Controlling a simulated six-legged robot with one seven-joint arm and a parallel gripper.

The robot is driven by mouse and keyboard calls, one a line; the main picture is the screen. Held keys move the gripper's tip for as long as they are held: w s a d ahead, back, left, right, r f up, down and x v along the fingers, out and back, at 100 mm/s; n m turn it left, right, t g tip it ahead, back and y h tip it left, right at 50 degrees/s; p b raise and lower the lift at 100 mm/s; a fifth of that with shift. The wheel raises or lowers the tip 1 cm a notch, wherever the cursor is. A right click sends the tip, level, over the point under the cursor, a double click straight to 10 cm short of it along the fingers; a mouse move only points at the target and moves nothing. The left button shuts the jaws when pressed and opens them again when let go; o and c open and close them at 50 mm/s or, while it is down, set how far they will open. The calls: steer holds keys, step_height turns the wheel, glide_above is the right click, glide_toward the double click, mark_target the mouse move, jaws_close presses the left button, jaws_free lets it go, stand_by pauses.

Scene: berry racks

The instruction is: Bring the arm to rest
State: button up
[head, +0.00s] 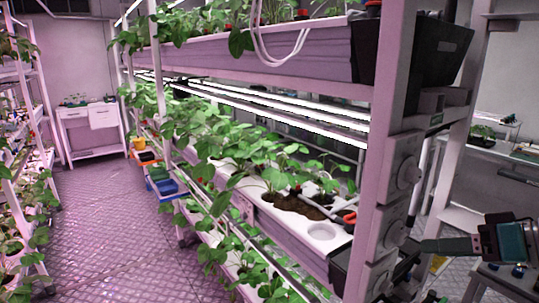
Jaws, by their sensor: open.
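My gripper (445,245) is at the right edge of the head view, a dark and teal body with a grey finger part pointing left. It is just right of the end post of the near berry rack (388,130). It is open, and I see nothing held in it. The rest of my arm is out of the picture. Leafy strawberry plants (240,150) stand in the rack's middle trough (265,215), with a few red berries among the leaves.
A white pot ring (322,232) and red-handled clippers (347,216) are at the trough's near end. Blue bins (166,187) stand beside the rack. The tiled aisle (120,235) is clear between this rack and the left rack (30,130). A white table (92,115) is at the back.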

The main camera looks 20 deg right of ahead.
steer(key=w+a+f+g+h, duration=0.1)
steer(key=a+f+g+h, duration=0.1)
steer(key=a+f, duration=0.6)
steer(key=w+a+f+g+h, duration=0.2)
steer(key=a+f+h, duration=0.2)
steer(key=a+f, duration=0.4)
steer(key=a, duration=0.5)
steer(key=shift+w+a+n+g+h, duration=0.2)
steer(key=shift+a+n+g+h, duration=0.1)
steer(key=shift+g+h, duration=0.1)
steer(key=shift+r, duration=0.1)
